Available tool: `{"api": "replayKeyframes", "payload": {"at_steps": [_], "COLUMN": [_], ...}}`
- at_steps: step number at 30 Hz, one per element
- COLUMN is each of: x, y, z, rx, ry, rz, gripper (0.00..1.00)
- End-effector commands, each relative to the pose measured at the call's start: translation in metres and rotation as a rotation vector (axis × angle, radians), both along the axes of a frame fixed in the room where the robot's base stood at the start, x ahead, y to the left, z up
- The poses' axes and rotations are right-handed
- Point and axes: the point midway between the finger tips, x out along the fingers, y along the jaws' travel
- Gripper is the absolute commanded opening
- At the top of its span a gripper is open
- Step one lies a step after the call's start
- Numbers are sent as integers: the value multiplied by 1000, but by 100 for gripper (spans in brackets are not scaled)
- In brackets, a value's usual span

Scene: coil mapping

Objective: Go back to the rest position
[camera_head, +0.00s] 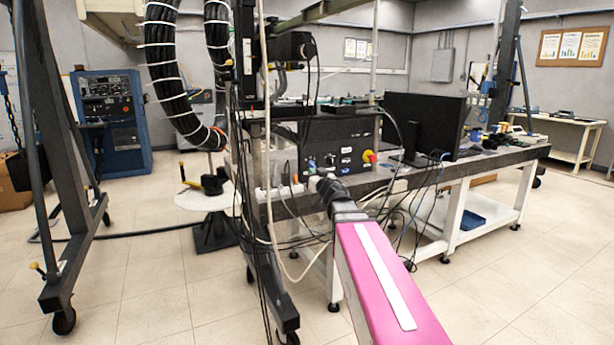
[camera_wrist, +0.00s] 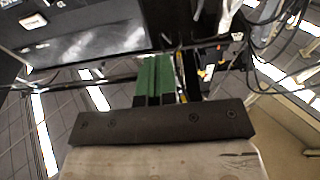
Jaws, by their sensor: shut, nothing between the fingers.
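My gripper (camera_wrist: 154,78) shows in the wrist view as two green-faced fingers side by side, shut and empty, beyond a dark bar with screws. In the head view my pink arm reaches forward from the bottom right toward the workbench (camera_head: 487,158). Its far end is beside the bench's front edge, among hanging cables. My gripper cannot be made out there.
A black control box (camera_head: 338,143) with a red knob and a monitor (camera_head: 425,124) stand on the bench. A dark gantry frame (camera_head: 48,180) on wheels stands left. A thick cable bundle (camera_head: 165,72) hangs from above. Loose cables surround my arm's end.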

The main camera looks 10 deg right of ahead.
Motion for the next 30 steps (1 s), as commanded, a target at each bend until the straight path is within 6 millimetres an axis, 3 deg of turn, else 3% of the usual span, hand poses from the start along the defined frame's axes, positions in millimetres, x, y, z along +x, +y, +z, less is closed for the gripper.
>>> {"api": "replayKeyframes", "payload": {"at_steps": [4,7,14,20,24,27,30], "x": [-1,-3,-30,-88,-146,-190,-227], "y": [-9,-23,-58,-68,-55,-41,-26], "z": [-16,-40,-136,-239,-303,-338,-360], "rx": [5,7,-23,-97,-161,-203,-234], "ry": [33,94,397,813,1143,1362,1534], "rz": [-72,-177,-451,-572,-543,-468,-372], "gripper": [0,0,0,0,0,0,0]}}
